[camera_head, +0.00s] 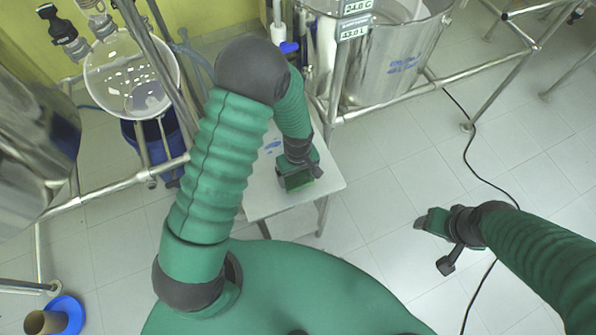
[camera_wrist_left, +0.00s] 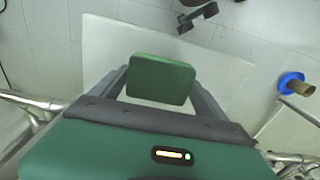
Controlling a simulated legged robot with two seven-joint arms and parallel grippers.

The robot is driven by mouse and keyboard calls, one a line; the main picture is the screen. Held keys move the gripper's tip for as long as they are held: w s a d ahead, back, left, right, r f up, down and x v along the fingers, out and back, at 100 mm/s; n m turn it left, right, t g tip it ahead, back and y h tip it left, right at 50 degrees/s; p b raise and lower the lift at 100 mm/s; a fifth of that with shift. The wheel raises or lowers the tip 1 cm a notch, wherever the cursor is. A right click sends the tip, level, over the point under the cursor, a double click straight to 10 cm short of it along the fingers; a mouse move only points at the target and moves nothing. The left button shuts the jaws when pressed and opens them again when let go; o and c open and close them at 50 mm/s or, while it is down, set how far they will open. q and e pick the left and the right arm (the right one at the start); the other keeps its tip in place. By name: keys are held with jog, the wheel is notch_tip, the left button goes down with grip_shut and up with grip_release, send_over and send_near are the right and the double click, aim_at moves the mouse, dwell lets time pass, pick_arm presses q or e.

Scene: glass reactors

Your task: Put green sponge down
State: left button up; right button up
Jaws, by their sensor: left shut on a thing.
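The green sponge (camera_head: 297,182) is a flat block at the end of my left arm, over the small white table (camera_head: 262,205). In the left wrist view the sponge (camera_wrist_left: 160,79) sits between the two grey fingers of my left gripper (camera_wrist_left: 162,88), which is shut on it. The white tabletop (camera_wrist_left: 235,70) lies behind the sponge there. I cannot tell whether the sponge touches the tabletop. My right gripper (camera_head: 430,222) hangs over the tiled floor, to the right of the table and apart from it. Its finger opening is unclear.
A metal frame with a round glass vessel (camera_head: 130,75) stands at the left. A steel vessel (camera_head: 395,60) stands behind the table. A blue dish (camera_head: 72,312) with a brown cylinder (camera_head: 42,322) is on the floor at lower left. A black cable (camera_head: 480,178) crosses open floor.

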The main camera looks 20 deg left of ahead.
aim_at(298, 175)
pick_arm(q)
jog(key=shift+w+a, duration=0.3)
jog(key=shift+w, duration=0.45)
jog(key=shift+w+f, duration=0.15)
jog(key=shift+f, duration=0.1)
notch_tip(298, 175, down, 3)
jog(key=shift+r+p, duration=0.2)
jog(key=shift+p, duration=0.3)
jog(key=shift+f, duration=0.4)
jog(key=o, duration=1)
jog(key=shift+r, duration=0.1)
jog(key=shift+o, duration=0.2)
